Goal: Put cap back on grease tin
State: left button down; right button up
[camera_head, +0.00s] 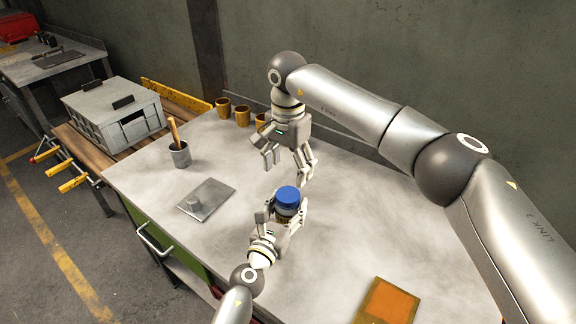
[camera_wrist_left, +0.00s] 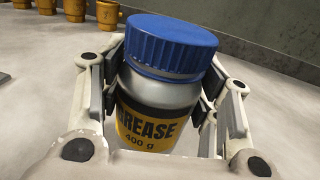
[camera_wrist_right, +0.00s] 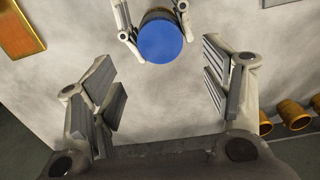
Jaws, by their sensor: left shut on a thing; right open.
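The grease tin (camera_wrist_left: 150,125) is a silver jar with a yellow and black label, standing on the table. Its blue ribbed cap (camera_wrist_left: 172,45) sits on top of it; I cannot tell whether it is screwed tight. The cap also shows in the head view (camera_head: 287,197) and in the right wrist view (camera_wrist_right: 160,40). My left gripper (camera_head: 283,212) is shut around the tin's body, one finger on each side. My right gripper (camera_head: 287,172) is open and empty, above and behind the tin, its fingers pointing down, apart from the cap.
A flat grey plate (camera_head: 212,202) with a small knob lies left of the tin. A grey cup with a wooden handle (camera_head: 180,154) stands behind it. Several brass cups (camera_head: 242,116) line the back edge. An orange pad (camera_head: 389,302) lies at front right. The right tabletop is clear.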

aim_at(288, 194)
jog(key=shift+f, duration=0.1)
jog(key=shift+f, duration=3.95)
jog(key=shift+c, duration=0.3)
